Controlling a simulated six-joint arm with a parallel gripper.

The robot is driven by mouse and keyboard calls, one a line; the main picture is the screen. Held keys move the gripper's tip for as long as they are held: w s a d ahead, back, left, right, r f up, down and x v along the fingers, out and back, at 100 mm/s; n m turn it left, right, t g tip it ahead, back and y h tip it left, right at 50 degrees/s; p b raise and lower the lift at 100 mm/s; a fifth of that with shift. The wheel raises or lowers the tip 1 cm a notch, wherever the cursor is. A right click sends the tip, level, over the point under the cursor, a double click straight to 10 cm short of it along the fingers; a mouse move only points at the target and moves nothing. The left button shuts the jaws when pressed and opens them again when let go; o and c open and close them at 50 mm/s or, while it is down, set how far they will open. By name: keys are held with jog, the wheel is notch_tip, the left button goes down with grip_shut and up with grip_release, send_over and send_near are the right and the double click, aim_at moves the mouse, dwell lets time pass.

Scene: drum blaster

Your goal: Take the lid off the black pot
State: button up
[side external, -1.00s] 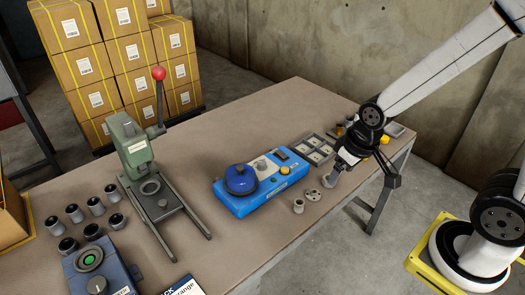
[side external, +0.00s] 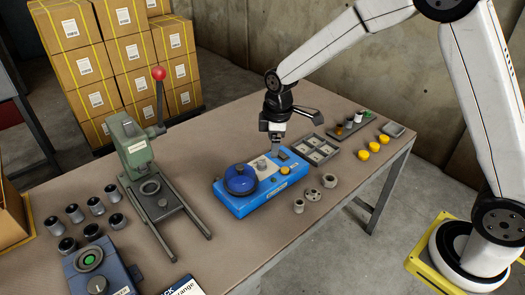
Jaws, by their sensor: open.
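A round dark pot with a blue domed top and a small knob (side external: 239,178) sits on the left end of the blue machine (side external: 232,204). I take this to be the black pot with its lid on; its body looks dark under the blue top. My gripper (side external: 276,150) points down above the back right part of the blue machine, to the right of the pot and apart from it. It is open and holds nothing that I can see. Its fingertips are small here, and whether they touch the machine is hard to tell.
A green press with a red-knobbed lever (side external: 150,160) stands left of the machine. A grey sectioned tray (side external: 316,150) lies to its right, near yellow caps (side external: 362,154). Small metal parts (side external: 313,194) lie in front. Several dark-topped cylinders (side external: 94,206) stand at the left.

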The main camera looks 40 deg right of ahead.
aim_at(240, 167)
jog(key=shift+w+a+f+n+g, duration=0.2)
jog(key=shift+w+a+f+n, duration=0.55)
jog(key=shift+w+n, duration=0.7)
jog(key=shift+w+a+f+n+g, duration=0.2)
jog(key=shift+w+a+f+n, duration=0.45)
jog(key=shift+w+n, duration=0.8)
jog(key=shift+w+a+f+n+g, duration=0.2)
jog(key=shift+w+a+f+n, duration=0.55)
jog(key=shift+w, duration=1.15)
jog(key=shift+d+f, duration=0.1)
jog(key=shift+f, duration=1.3)
jog(key=shift+f, duration=2.55)
grip_shut()
